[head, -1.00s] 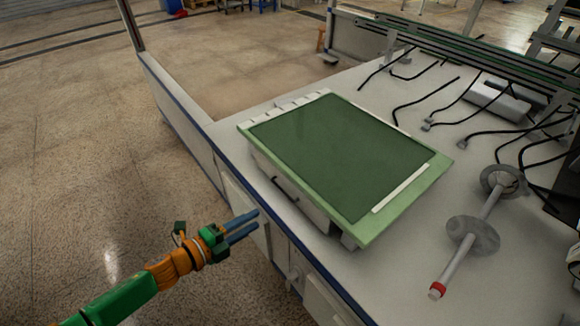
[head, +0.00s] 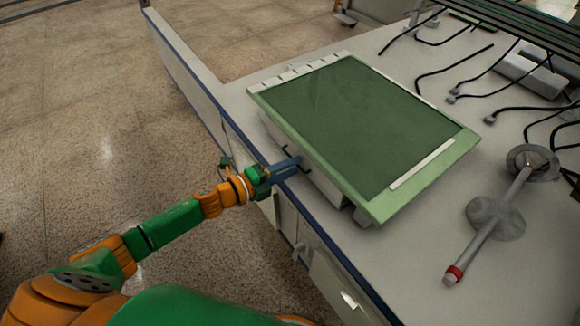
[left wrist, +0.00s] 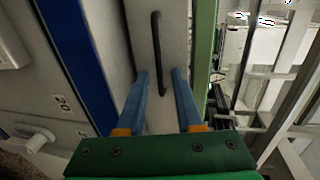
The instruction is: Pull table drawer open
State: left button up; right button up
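A low pale box with a green top (head: 365,125) sits on the white table (head: 235,100); its drawer front (head: 325,187) faces my left arm. A dark bar handle (head: 303,167) is on that front, partly covered by my left gripper (head: 297,164). In the left wrist view the black handle (left wrist: 155,45) runs lengthwise, its lower part appearing between the two blue fingers of the left gripper (left wrist: 160,76). The fingers are apart, with gaps to the handle on both sides. Contact cannot be told. The drawer looks shut. My right gripper is not in view.
A metal rod with round discs (head: 492,218) lies on the table at right. Black cables (head: 455,70) and a pale block (head: 530,70) lie at the back. The table's blue edge (head: 335,245) runs below my gripper. Open floor (head: 70,140) is at left.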

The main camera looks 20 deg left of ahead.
pick_arm(q)
grip_shut()
dwell(0.5)
dwell(0.7)
